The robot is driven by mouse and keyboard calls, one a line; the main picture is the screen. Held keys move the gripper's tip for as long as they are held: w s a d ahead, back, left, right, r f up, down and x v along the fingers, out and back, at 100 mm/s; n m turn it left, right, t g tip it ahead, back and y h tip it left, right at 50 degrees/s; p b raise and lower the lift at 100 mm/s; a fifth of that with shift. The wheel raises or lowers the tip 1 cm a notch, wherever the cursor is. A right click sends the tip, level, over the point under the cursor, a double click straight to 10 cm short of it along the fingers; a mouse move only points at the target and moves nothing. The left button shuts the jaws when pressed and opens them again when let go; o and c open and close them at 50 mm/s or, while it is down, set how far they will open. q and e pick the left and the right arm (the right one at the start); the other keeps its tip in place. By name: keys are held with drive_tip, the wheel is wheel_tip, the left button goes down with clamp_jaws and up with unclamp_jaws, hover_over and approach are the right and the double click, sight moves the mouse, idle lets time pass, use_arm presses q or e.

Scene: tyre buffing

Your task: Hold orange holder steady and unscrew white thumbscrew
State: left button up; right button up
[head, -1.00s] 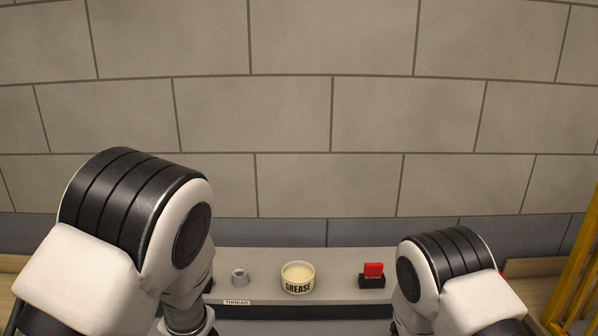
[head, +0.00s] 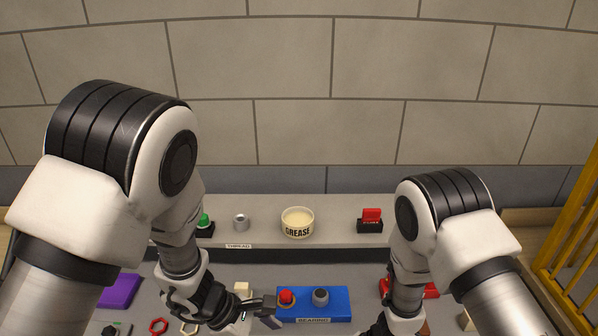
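I cannot make out an orange holder or a white thumbscrew for certain in the head view. A small cream-white block (head: 242,288) stands on the grey bench just behind my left gripper. My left gripper (head: 273,312) reaches in from the left, low over the bench. Its two fingers look apart, with nothing seen between them, close to the left end of a blue block. My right gripper (head: 376,328) is at the bottom edge, mostly cut off and hidden by its wrist, so its fingers cannot be judged.
The blue block marked BEARING (head: 338,306) carries a red knob (head: 286,297) and a grey ring (head: 321,296). A rear shelf holds a GREASE tub (head: 298,222), a grey nut (head: 241,222), a red switch (head: 371,217) and a green button (head: 204,222). A purple block (head: 121,290) lies left.

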use_arm(q)
drive_tip(key=s+a+f+n+t+h, duration=0.2)
drive_tip(key=a+f+n, duration=0.25)
drive_tip(key=a, duration=0.25)
drive_tip(key=x, duration=0.5)
drive_tip(key=d+r+x, duration=0.1)
drive_tip(key=x, duration=0.2)
drive_tip(key=shift+w+d, duration=0.1)
drive_tip(key=shift+d, duration=0.15)
drive_tip(key=shift+h, duration=0.3)
